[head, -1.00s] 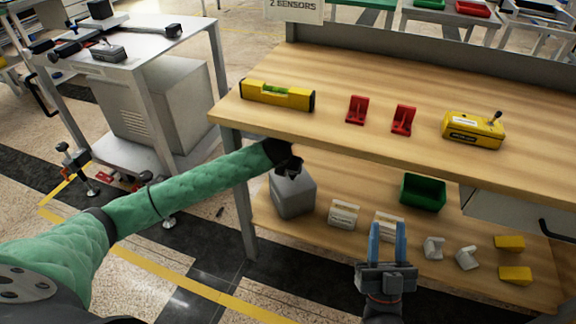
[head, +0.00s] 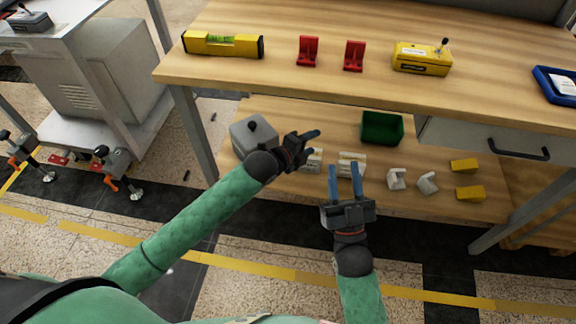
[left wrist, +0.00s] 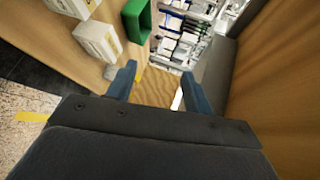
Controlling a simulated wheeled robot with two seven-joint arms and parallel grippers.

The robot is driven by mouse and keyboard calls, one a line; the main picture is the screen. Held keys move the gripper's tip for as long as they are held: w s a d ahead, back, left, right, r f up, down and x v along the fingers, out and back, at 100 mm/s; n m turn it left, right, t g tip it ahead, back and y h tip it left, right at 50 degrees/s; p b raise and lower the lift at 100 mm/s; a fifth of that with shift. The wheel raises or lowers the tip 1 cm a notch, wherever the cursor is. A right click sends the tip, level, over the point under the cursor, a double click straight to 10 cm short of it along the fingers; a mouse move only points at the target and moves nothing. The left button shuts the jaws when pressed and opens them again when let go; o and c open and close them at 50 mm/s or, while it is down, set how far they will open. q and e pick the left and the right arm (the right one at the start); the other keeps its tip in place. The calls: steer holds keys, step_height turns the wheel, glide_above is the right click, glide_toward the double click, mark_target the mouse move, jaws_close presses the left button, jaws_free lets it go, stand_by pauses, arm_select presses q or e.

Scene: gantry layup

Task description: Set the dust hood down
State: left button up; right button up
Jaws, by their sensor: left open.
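A grey box-shaped hood with a dark knob on top, which looks like the dust hood (head: 243,138), sits on the left end of the lower shelf (head: 290,190). My left gripper (head: 314,142) is just right of it, apart from it, pointing right. In the left wrist view the left gripper (left wrist: 158,85) is open with nothing between its fingers. My right gripper (head: 345,182) is open and empty in front of the lower shelf, its fingers pointing up in the picture. The hood does not show in the left wrist view.
The lower shelf also holds white boxes (head: 350,164), a green bin (head: 382,128), white brackets (head: 397,179) and yellow blocks (head: 470,193). The bench top (head: 290,85) hangs above; a yellow level (head: 222,44) lies on it. A bench leg (head: 193,130) stands left of the hood.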

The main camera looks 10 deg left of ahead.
arm_select(q)
steer(key=s+d+r+n+t+h, duration=0.25)
steer(key=s+r+n+t, duration=0.25)
steer(key=s+r+n, duration=0.4)
steer(key=s+a+r+n+t+y, duration=0.2)
steer(key=s+a+n+t, duration=0.1)
steer(key=n, duration=0.4)
steer(key=s+a+r+n+t+y, duration=0.2)
steer(key=s+a+r+n+t, duration=0.1)
steer(key=s+n+t, duration=0.2)
steer(key=shift+s+n, duration=0.9)
steer(key=shift+s, duration=0.35)
steer(key=shift+d, duration=0.1)
